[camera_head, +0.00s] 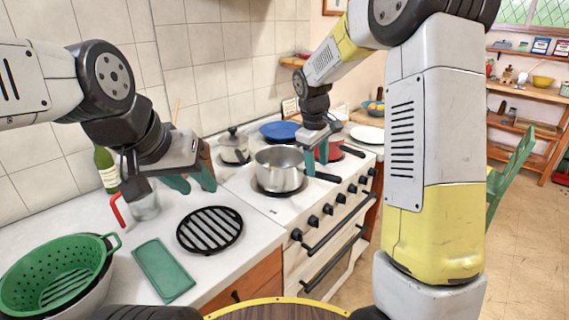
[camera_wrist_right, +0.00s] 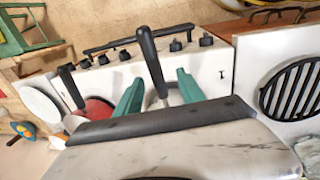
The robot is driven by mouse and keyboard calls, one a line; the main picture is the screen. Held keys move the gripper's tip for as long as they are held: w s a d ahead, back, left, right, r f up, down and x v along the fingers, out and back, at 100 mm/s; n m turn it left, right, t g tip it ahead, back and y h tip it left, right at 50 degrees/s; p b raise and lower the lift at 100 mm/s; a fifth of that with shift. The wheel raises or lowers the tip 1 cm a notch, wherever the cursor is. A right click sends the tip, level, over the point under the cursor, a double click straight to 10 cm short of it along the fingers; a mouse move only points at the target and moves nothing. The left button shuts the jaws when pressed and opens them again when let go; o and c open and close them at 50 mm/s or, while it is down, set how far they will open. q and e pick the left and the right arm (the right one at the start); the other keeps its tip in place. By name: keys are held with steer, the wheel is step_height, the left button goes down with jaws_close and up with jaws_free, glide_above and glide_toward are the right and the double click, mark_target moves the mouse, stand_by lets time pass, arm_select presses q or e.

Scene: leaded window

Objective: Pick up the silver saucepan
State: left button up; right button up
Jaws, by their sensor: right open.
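The silver saucepan (camera_head: 279,168) sits on the front left of the white stove, with its black handle (camera_head: 325,177) pointing right toward the front edge. My right gripper (camera_head: 316,165) is open just above the handle, near the pan's right rim. In the right wrist view the black handle (camera_wrist_right: 152,62) lies between the two teal fingers of my right gripper (camera_wrist_right: 160,92), with a gap on each side; the pan's bowl is hidden by my gripper body. My left gripper (camera_head: 190,183) is open and empty above the counter, left of the stove.
A red pan (camera_head: 331,150) stands close behind the right gripper, and a lidded pot (camera_head: 234,150) is behind the saucepan. A black trivet (camera_head: 210,230), a green cloth (camera_head: 162,268), a green colander (camera_head: 55,275), a glass jug (camera_head: 145,205) and a bottle (camera_head: 106,170) occupy the counter.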

mark_target(298, 174)
steer(key=shift+w+f, duration=0.3)
steer(key=shift+w, duration=0.15)
steer(key=shift+w+f, duration=0.15)
steer(key=shift+f, duration=0.2)
steer(key=f, duration=0.4)
steer(key=w+f, duration=0.1)
steer(key=f, duration=0.2)
steer(key=shift+w+d, duration=0.1)
steer(key=shift+d, duration=0.3)
steer(key=shift+c, duration=0.3)
jaws_close()
steer(key=shift+w+r, duration=0.1)
steer(key=shift+r, duration=0.05)
